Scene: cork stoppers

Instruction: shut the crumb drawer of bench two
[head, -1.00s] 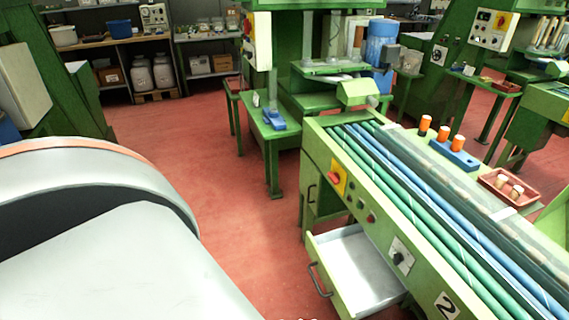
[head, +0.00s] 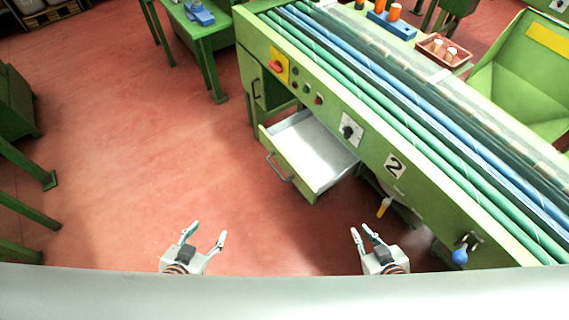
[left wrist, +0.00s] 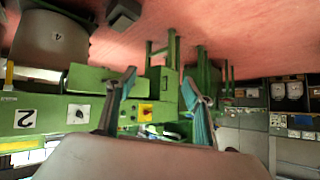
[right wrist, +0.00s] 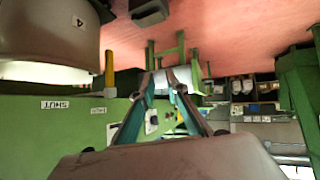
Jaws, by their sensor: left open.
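The crumb drawer (head: 318,150) stands pulled out from the green front of bench two (head: 395,166), which bears a "2" plate. Its pale inside looks empty. Its dark bar handle (head: 279,168) is on the green drawer front. My left gripper (head: 206,233) is open and empty, over the floor, below and left of the handle in the head view and apart from it. My right gripper (head: 361,230) has a gap between its fingers and holds nothing. It is in front of the bench, below and right of the drawer in the head view.
Striped green and blue rollers run along the bench top. A yellow-handled tool (head: 384,207) and a blue knob (head: 459,256) are on the bench's near side. A red tray (head: 445,50) holds corks. Red floor (head: 130,130) is clear left of the drawer.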

